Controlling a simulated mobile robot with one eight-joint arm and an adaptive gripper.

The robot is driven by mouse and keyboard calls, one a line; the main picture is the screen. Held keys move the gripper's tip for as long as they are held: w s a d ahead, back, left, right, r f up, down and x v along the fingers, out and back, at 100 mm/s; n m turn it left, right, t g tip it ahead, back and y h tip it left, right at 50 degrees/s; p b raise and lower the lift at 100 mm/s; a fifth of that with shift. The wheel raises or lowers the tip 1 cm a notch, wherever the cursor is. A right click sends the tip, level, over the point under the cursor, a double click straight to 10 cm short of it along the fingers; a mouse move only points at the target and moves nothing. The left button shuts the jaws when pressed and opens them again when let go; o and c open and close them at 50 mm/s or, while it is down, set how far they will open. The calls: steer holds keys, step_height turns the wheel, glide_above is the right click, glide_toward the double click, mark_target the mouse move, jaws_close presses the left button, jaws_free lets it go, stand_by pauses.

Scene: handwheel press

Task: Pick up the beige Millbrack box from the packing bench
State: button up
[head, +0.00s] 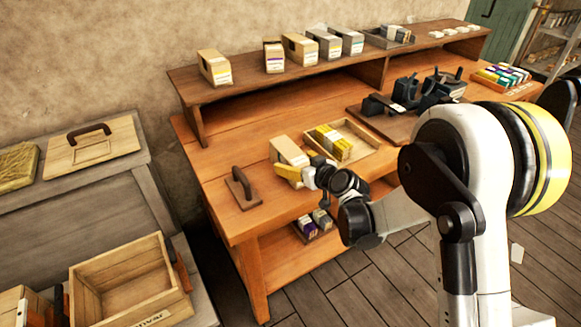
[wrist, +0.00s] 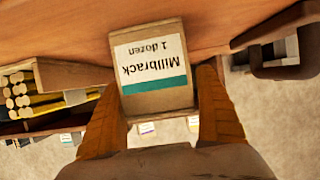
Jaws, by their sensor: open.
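The beige Millbrack box (head: 287,149) stands on the packing bench (head: 225,160), left of a shallow tray, in the head view. In the wrist view the box (wrist: 155,100) shows its white label with a green stripe, reading "Millbrack 1 dozen" upside down. My gripper (head: 293,175) is at the near side of the box in the head view. In the wrist view my gripper (wrist: 160,80) is open, with one orange finger on each side of the box. The right finger looks very close to the box; whether either finger touches it I cannot tell.
A shallow tray (head: 373,138) of yellow bundles is close right of the box. A handled wooden block (head: 241,188) lies to its left. A raised shelf (head: 235,89) with several boxes runs along the back. Bare bench lies between the handled block and the box.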

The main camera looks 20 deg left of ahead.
steer(key=shift+c, duration=0.2)
steer(key=c, duration=1.3)
steer(key=shift+o, duration=0.2)
steer(key=shift+r, duration=0.1)
